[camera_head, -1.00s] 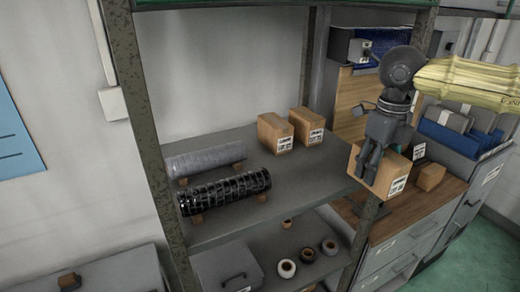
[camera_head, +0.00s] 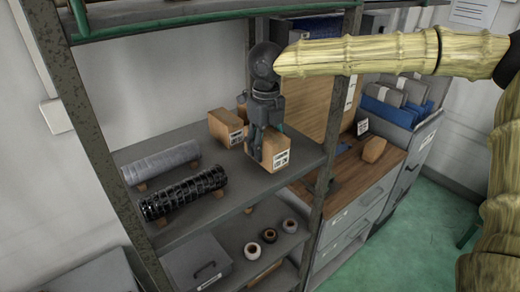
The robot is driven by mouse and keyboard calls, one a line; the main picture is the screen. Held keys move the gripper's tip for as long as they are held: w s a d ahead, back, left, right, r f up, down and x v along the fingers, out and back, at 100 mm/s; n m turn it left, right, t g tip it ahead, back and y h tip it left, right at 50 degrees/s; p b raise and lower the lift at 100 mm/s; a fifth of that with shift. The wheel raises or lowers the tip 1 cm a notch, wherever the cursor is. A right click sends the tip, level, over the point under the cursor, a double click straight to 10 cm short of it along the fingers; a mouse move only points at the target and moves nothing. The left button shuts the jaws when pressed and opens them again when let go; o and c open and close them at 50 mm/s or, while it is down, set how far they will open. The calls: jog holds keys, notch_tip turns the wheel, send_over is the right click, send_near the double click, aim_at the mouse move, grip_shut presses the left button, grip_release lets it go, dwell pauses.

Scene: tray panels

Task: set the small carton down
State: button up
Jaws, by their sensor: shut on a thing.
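The small carton (camera_head: 272,158) is a brown box with a white label on its front. My gripper (camera_head: 258,150) is shut on it from above, its fingers at the carton's left part. The carton is over the right part of the grey shelf (camera_head: 215,214), near its front right. I cannot tell whether its underside touches the shelf. Another brown carton (camera_head: 226,128) stands on the shelf just behind and left of it; part of a further carton there may be hidden by my gripper.
A grey roll (camera_head: 160,162) and a black wrapped roll (camera_head: 184,193) lie on the shelf's left. A metal post (camera_head: 323,170) stands right of the held carton. The wooden-topped cabinet (camera_head: 345,180) beyond holds a small brown block (camera_head: 374,149). The shelf front between roll and carton is clear.

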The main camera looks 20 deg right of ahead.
jog(key=shift+w+a+f, duration=0.1)
jog(key=shift+w+a, duration=0.2)
jog(key=shift+w, duration=0.15)
jog(key=shift+w+a+p, duration=0.15)
jog(key=shift+a+p, duration=0.05)
jog(key=shift+p, duration=0.25)
notch_tip(320, 180, down, 2)
jog(key=shift+a+f+p, duration=0.1)
jog(key=shift+f+p, duration=0.15)
jog(key=shift+p, duration=0.6)
jog(key=shift+f, duration=0.55)
jog(key=o, duration=1.2)
jog(key=shift+f, duration=0.1)
